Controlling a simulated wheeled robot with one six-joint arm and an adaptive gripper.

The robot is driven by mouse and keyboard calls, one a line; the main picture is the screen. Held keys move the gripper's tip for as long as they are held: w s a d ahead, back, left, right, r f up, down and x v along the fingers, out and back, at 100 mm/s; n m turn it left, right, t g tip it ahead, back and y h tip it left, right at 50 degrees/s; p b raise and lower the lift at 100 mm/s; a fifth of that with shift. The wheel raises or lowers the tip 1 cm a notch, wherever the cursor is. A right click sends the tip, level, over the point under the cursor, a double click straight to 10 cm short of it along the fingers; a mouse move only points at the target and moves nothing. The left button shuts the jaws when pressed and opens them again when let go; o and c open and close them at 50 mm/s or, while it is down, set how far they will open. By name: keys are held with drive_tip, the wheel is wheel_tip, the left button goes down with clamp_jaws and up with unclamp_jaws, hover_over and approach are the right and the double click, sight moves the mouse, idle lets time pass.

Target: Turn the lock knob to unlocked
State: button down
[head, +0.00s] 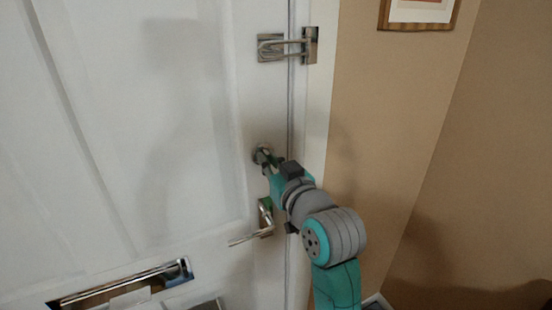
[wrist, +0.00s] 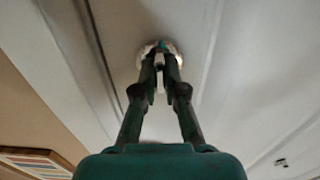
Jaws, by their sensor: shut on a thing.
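The lock knob (head: 262,152) is a small round metal fitting on the white door, above the lever handle. In the wrist view the knob (wrist: 160,52) sits at the tips of my gripper, with its round plate showing around them. My gripper (head: 268,162) reaches the knob from the lower right. In the wrist view the two dark fingers of my gripper (wrist: 160,64) come together on the knob's middle. The fingers cover part of the knob, so I cannot tell which way it is turned.
A lever handle (head: 265,218) is just below my gripper. A metal swing-bar latch (head: 287,46) is higher on the door's edge. A mail slot (head: 120,284) is at lower left. A framed picture (head: 419,14) hangs on the tan wall to the right.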

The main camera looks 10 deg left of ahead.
drive_tip(key=shift+w+d+f, duration=0.1)
drive_tip(key=shift+d+f, duration=0.05)
drive_tip(key=shift+f, duration=0.1)
drive_tip(key=c, duration=1.2)
unclamp_jaws()
drive_tip(key=shift+w, duration=0.1)
drive_tip(key=shift+c, duration=0.2)
drive_tip(key=shift+r, duration=0.1)
drive_tip(key=v, duration=1.2)
drive_tip(key=shift+d, duration=0.1)
